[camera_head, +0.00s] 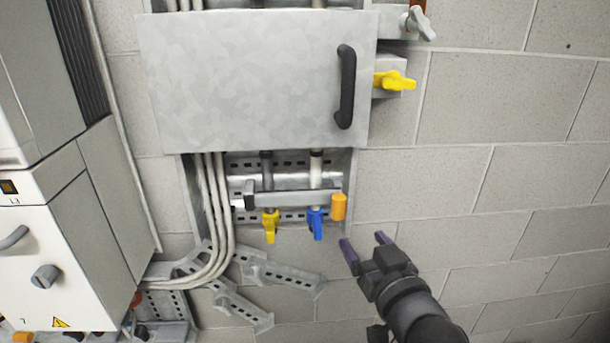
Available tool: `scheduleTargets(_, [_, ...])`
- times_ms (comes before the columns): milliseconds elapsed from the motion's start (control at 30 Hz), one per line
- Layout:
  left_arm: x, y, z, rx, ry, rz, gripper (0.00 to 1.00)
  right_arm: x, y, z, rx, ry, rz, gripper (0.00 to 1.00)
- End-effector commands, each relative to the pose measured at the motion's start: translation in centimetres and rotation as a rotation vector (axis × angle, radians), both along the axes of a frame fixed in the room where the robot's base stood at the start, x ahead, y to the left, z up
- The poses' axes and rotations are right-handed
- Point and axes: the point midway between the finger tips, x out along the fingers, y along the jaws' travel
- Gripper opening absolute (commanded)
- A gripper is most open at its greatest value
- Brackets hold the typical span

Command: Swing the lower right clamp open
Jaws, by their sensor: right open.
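A grey clamp bar (292,198) lies across two vertical pipes below the metal cabinet door, with a dark block at its left end. An orange cylindrical knob (339,206) is at its right end. My right gripper (366,246) is open and empty, with two dark purple fingers, below and to the right of the orange knob and apart from it. Whether the clamp is latched cannot be told from here. My left gripper is not in view.
A yellow valve handle (270,224) and a blue one (317,223) hang just below the bar. The grey door (250,80) with a black handle (346,87) is above. Another yellow handle (395,81) sticks out at right. A white cabinet (60,265) stands left.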

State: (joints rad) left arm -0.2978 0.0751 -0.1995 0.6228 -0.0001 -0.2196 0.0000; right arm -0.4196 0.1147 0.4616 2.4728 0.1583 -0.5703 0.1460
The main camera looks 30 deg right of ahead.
Motion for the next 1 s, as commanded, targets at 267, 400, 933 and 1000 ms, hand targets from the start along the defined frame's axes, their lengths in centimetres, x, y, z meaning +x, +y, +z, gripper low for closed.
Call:
scheduleTargets(267, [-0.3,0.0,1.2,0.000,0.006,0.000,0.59,2.6,-0.8,1.8,-0.009,-0.029,0.000,0.73])
scheduleTargets(400, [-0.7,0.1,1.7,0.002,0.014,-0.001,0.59,5.8,-1.8,1.8,-0.008,-0.028,0.000,0.73])
scheduleTargets(933, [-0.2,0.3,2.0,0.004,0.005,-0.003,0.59,9.2,-2.9,1.4,-0.010,-0.024,0.000,0.73])
scheduleTargets(1000, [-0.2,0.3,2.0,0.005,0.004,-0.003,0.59,9.2,-2.9,1.4,-0.010,-0.024,0.000,0.62])
